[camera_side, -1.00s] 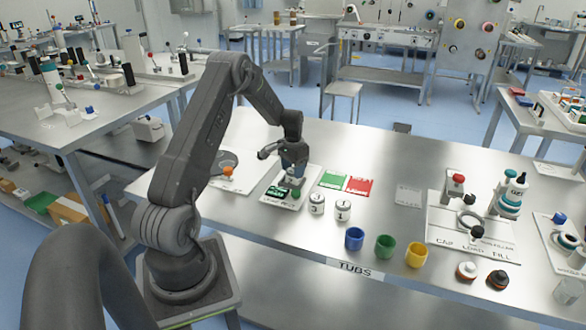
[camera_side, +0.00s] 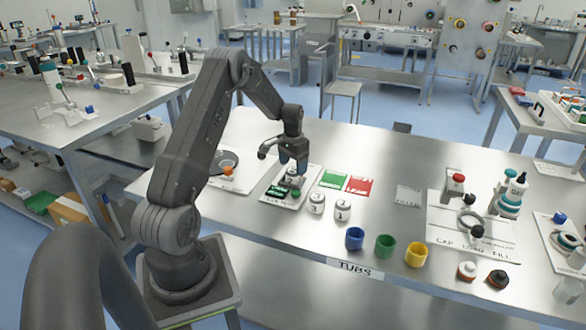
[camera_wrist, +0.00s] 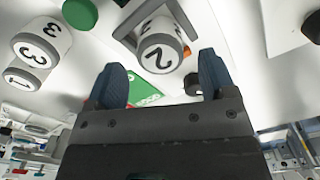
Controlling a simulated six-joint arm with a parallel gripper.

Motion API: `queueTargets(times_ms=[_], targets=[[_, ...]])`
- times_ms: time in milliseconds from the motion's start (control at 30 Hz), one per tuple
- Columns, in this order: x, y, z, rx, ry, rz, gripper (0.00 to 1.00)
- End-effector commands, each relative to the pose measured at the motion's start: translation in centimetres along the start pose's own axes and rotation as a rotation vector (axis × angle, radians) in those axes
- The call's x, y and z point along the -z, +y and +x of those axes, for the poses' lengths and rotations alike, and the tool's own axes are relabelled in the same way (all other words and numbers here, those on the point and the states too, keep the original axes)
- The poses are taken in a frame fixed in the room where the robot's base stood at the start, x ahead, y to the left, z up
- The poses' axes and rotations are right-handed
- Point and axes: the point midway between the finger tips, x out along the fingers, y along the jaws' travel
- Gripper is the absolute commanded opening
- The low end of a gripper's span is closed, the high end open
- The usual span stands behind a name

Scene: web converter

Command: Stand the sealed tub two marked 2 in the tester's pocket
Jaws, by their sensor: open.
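The tub marked 2 (camera_wrist: 158,50) is a white tub with a grey rim and a black 2 on its end. In the wrist view it sits within the tester's grey pocket bracket (camera_wrist: 128,28), apparently upright. The tester (camera_side: 276,196) is a pale plate with dark fittings and a green button. My gripper (camera_side: 293,163) is above it, pointing down. In the wrist view my gripper's fingers (camera_wrist: 160,66) are apart, one on each side of the tub with visible gaps. In the side view the tub is small and partly hidden under my gripper.
Tubs marked 3 (camera_side: 316,203) and 1 (camera_side: 343,209) stand beside the tester. A green card (camera_side: 333,179) and a red card (camera_side: 360,185) lie to its right. Blue (camera_side: 354,238), green (camera_side: 385,246) and yellow (camera_side: 416,254) cups stand near the front edge.

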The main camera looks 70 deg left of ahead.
Motion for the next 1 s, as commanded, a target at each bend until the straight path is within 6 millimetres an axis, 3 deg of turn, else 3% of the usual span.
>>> queueTargets(times_ms=[300, 667, 767, 867, 1000], targets=[[0.0, 0.0, -6.8, 0.003, 0.004, 0.0, 0.77], [0.0, 0.8, -11.1, 0.006, 0.009, 0.008, 0.77], [-0.2, 3.5, -13.3, 0.018, 0.035, 0.028, 0.77], [-1.3, 8.2, -16.6, 0.036, 0.082, 0.061, 0.77], [-4.7, 15.5, -20.9, 0.05, 0.16, 0.111, 0.77]])
